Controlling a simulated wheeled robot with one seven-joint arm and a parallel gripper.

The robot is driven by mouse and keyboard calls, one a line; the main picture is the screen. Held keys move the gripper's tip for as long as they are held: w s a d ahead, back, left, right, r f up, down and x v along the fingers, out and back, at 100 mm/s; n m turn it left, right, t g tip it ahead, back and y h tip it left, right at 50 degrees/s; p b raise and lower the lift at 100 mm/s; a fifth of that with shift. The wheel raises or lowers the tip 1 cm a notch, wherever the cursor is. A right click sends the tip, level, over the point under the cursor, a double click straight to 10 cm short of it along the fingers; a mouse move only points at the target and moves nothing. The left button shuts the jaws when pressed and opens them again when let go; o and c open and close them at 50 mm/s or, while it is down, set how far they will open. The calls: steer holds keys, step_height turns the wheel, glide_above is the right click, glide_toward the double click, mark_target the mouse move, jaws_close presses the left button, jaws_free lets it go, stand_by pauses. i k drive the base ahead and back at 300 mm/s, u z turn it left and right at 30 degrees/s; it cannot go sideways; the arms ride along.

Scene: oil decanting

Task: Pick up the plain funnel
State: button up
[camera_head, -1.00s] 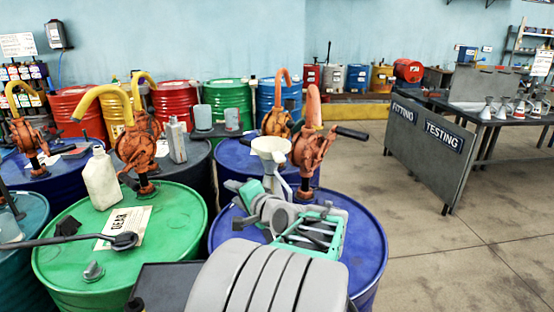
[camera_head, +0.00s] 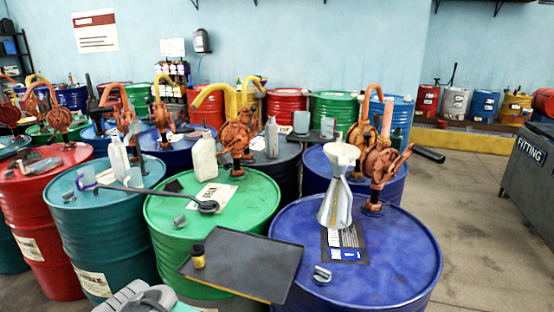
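A pale funnel (camera_head: 336,205) stands on top of the blue drum (camera_head: 400,250) at the right front. It has a cream cup-like top and a silvery, flared lower part. Its foot is on or beside a dark label on the drum lid. Nothing holds it. Part of my own arm shows at the bottom left edge, well left of and nearer than the funnel. My gripper's fingertips do not show. I cannot tell from the frame whether this funnel is plain.
An orange hand pump (camera_head: 380,165) stands close behind and right of the funnel. A small cap (camera_head: 322,274) lies on the same lid. A dark tray (camera_head: 245,262) with a small bottle (camera_head: 198,256) juts out left of it. A green drum (camera_head: 255,203) stands further left. Open floor lies at right.

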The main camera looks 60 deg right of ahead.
mark_target(342, 154)
steer(key=u, duration=1.45)
steer(key=k, duration=1)
steer(key=z, duration=0.8)
steer(key=i, duration=0.5)
steer(key=u, duration=0.05)
